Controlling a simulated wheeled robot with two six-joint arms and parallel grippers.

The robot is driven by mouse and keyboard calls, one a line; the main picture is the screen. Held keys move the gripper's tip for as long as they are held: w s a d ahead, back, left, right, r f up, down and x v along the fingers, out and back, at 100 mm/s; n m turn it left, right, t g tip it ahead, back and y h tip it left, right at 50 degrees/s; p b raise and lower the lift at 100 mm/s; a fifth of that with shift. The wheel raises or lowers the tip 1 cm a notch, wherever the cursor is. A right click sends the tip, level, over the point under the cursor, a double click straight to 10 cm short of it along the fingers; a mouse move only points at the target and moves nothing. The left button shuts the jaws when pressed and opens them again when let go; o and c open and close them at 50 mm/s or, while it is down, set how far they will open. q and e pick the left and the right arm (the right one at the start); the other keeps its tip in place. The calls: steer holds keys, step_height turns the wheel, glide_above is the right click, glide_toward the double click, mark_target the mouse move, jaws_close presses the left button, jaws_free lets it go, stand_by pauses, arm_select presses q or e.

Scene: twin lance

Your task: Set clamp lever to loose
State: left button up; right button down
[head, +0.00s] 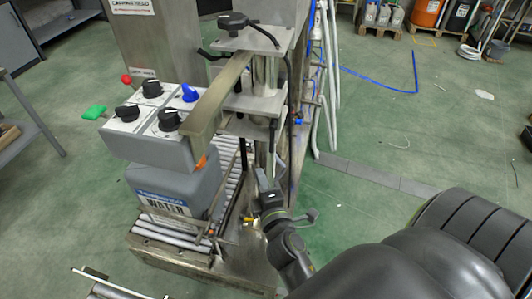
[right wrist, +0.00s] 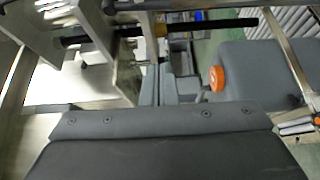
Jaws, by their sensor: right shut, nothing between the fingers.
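A black lever with a round hub (head: 234,20) sits on top of the metal bracket on the column. A second black lever (head: 208,55) sticks out to the left below it. I cannot tell for sure which of them is the clamp lever, or its setting. My right gripper (head: 262,180) is low beside the column, to the right of the grey canister and below both levers. Its fingers (right wrist: 165,85) are shut and empty in the right wrist view. My left gripper is not in view.
The grey WATER canister (head: 178,185) stands on the roller conveyor (head: 172,230); its orange cap (right wrist: 217,78) shows in the right wrist view. A control box (head: 150,142) with knobs is above it. A flat metal arm (head: 218,95) reaches over the box. Open green floor lies right.

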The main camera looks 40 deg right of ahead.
mark_target(272, 140)
steer(key=shift+w, duration=0.15)
steer(key=w+d+p, duration=0.1)
steer(key=w+d, duration=0.5)
steer(key=shift+w+d, duration=0.2)
steer(key=shift+w, duration=0.2)
steer(key=shift+p, duration=0.35)
